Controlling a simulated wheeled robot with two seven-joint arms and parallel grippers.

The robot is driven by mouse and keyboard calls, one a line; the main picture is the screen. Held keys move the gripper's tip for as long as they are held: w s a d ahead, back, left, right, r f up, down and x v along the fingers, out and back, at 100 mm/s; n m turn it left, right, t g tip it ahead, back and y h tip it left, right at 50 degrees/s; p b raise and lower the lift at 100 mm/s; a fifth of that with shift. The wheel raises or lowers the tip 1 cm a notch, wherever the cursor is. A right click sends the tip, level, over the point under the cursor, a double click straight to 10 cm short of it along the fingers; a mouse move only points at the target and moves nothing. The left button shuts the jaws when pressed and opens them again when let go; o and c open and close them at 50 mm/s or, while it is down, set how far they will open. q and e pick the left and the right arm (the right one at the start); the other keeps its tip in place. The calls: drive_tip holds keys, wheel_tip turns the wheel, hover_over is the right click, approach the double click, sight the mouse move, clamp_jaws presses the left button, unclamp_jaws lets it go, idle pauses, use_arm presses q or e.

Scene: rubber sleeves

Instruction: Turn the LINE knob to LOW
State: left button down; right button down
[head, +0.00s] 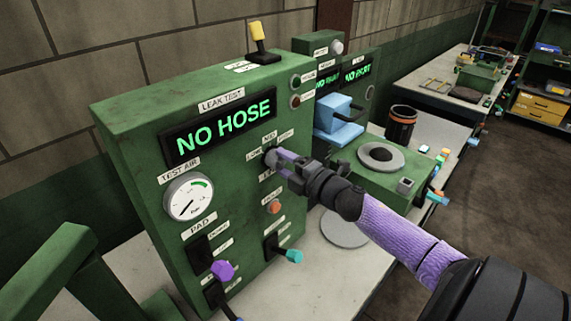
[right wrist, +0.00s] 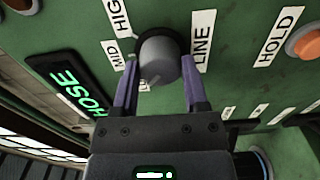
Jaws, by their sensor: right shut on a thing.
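The LINE knob (right wrist: 160,58) is a grey round knob on the green LEAK TEST panel (head: 130,130). My right gripper (head: 279,160) has its purple fingers closed on the knob's sides; it also shows in the right wrist view (right wrist: 161,68). In the right wrist view, the MID label (right wrist: 115,53) and part of the HIGH label (right wrist: 118,15) are left of the knob, and the LINE label (right wrist: 203,40) is right of it. The LOW label is not readable there. A pale mark shows at the knob's lower edge; its exact setting is unclear. My left gripper is not in view.
An orange HOLD button (right wrist: 303,42) is beside the knob. The display (head: 222,124) reads NO HOSE. A gauge (head: 189,197), a purple-tipped lever (head: 222,270) and a teal-tipped lever (head: 292,256) are on the same panel. A blue block (head: 338,118) stands behind my right forearm.

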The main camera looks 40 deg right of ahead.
idle(0.5)
drive_tip(key=shift+c, duration=0.5)
unclamp_jaws()
drive_tip(key=shift+s, duration=0.1)
drive_tip(key=s, duration=0.9)
drive_tip(key=shift+s+d, duration=0.35)
drive_tip(key=shift+d, duration=0.1)
